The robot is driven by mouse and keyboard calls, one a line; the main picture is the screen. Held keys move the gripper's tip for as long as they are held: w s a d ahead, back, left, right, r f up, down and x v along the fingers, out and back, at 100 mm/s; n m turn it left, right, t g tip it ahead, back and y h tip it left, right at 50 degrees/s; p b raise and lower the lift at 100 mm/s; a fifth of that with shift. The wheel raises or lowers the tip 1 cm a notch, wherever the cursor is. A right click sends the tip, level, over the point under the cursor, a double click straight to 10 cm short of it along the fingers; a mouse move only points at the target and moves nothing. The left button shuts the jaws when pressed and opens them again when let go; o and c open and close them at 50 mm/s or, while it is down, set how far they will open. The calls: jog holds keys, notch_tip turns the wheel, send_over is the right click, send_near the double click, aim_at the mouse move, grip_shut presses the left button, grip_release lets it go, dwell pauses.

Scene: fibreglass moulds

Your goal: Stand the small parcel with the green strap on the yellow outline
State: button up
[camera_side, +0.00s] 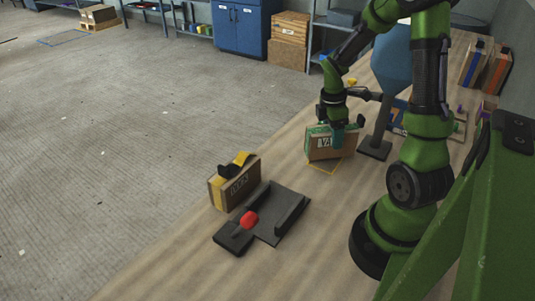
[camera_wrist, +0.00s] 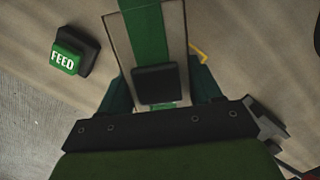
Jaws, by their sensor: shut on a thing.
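The small parcel with the green strap (camera_side: 321,150) is a brown box with a white label on its front, standing upright in the side view. My gripper (camera_side: 338,131) is shut on it from above. In the wrist view the green strap (camera_wrist: 146,30) runs along the parcel's top, between my fingers (camera_wrist: 158,98). The yellow outline (camera_side: 325,167) shows at the parcel's lower front, partly hidden by it. A yellow corner of it also shows right of the parcel in the wrist view (camera_wrist: 201,54). I cannot tell whether the parcel touches the table.
A parcel with a yellow strap (camera_side: 234,184) stands nearer the camera, beside a dark fixture with a red knob (camera_side: 249,220). A blue-headed stand (camera_side: 376,145) is close right of my gripper. A green FEED button (camera_wrist: 66,58) is left in the wrist view.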

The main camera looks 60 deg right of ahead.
jog(key=shift+f, duration=0.9)
jog(key=shift+f, duration=0.15)
jog(key=o, duration=1.3)
